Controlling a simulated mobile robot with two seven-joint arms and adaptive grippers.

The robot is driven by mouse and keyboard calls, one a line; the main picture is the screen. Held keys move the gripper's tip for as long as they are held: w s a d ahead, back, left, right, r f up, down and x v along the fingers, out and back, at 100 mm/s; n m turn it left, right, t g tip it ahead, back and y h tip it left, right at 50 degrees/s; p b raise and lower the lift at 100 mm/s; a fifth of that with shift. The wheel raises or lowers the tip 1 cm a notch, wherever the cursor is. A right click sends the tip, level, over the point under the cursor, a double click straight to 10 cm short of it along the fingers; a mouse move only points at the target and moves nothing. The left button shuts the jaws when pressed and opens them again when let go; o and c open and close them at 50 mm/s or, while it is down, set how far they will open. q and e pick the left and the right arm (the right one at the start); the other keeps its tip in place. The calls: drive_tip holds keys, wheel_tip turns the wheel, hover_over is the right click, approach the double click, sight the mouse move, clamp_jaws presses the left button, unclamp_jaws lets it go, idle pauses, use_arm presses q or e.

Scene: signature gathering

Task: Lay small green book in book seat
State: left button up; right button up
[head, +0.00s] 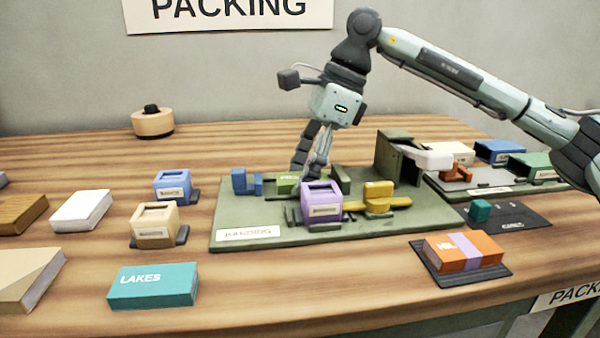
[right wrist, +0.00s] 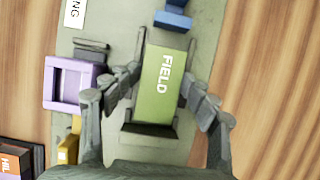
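The small green book (right wrist: 160,82), lettered FIELD, lies flat between my right gripper's fingers in the right wrist view. In the head view only a green part of it (head: 287,181) shows, behind the purple holder. My right gripper (head: 307,176) points down over the green board; in the right wrist view (right wrist: 165,72) its fingertips lie along both long edges of the book and appear to touch them. The book seat seems to be the dark green frame (right wrist: 150,131) at the book's near end; most of it is hidden under the book. My left gripper is not in view.
The green board (head: 245,215) also carries a blue block (head: 245,182), a purple holder (head: 321,203), yellow pieces (head: 379,196) and a tall dark green block (head: 392,155). A teal LAKES book (head: 153,288) and an orange book (head: 463,250) lie in front. Bare table lies at front centre.

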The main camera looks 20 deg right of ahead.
drive_tip(key=shift+d+r, duration=0.1)
drive_tip(key=shift+r, duration=0.2)
drive_tip(key=shift+d+r+p, duration=0.1)
drive_tip(key=shift+r+p, duration=0.2)
drive_tip(key=shift+r, duration=0.05)
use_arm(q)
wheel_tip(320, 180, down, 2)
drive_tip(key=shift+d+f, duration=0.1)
use_arm(e)
drive_tip(key=v, duration=1.1)
drive_tip(key=shift+r, duration=0.25)
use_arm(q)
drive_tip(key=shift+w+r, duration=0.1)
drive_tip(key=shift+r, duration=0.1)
use_arm(e)
drive_tip(key=shift+s, duration=0.1)
